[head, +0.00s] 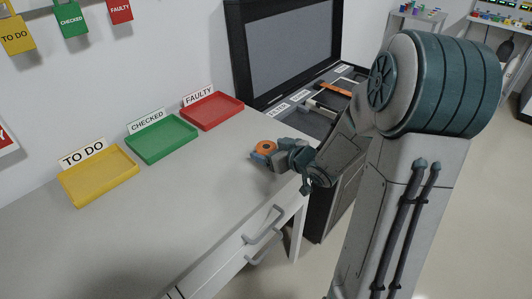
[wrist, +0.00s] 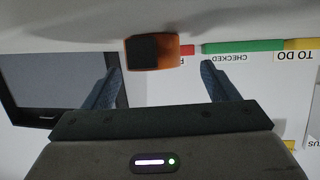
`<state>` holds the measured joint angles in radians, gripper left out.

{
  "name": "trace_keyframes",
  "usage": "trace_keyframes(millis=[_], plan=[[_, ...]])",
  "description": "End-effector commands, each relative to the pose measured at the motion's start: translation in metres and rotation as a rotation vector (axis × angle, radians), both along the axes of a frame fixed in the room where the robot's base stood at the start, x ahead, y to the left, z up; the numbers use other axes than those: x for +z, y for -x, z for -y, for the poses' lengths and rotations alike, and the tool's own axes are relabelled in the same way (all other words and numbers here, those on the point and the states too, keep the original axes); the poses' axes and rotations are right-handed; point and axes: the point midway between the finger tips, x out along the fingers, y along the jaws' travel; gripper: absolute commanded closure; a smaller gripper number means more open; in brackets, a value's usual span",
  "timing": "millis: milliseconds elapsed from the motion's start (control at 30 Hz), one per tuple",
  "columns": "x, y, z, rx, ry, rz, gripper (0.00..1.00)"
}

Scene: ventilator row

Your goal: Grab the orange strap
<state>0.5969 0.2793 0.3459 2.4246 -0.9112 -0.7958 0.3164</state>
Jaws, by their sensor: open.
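A small orange coil (head: 266,147) with a dark centre, which looks like a rolled strap, is on the grey desk near its right end. In the wrist view an orange and dark block (wrist: 178,51), seemingly the same thing, shows just beyond the fingertips, roughly midway between them. My gripper (head: 265,160) is low over the desk beside the coil. In the wrist view its two fingers (wrist: 161,72) are spread apart with nothing between them. Whether they touch the coil cannot be told. A long orange piece (head: 335,89) also lies in the dark open case.
The yellow TO DO tray (head: 135,164), green CHECKED tray (head: 192,135) and red FAULTY tray (head: 241,105) line the wall side of the desk (head: 185,210). The black case (head: 268,109) with a raised lid stands beyond the desk's right end. The desk's front half is clear.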

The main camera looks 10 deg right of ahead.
Motion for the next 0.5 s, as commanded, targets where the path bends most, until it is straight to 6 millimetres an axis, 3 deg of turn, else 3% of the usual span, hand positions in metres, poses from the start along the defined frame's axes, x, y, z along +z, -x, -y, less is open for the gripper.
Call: trace_keyframes(millis=[300,500], plan=[[-0.018,-0.037,-0.011,0.003,-0.001,0.000,0.20],[-0.021,-0.045,-0.015,0.000,0.000,0.000,0.20]])
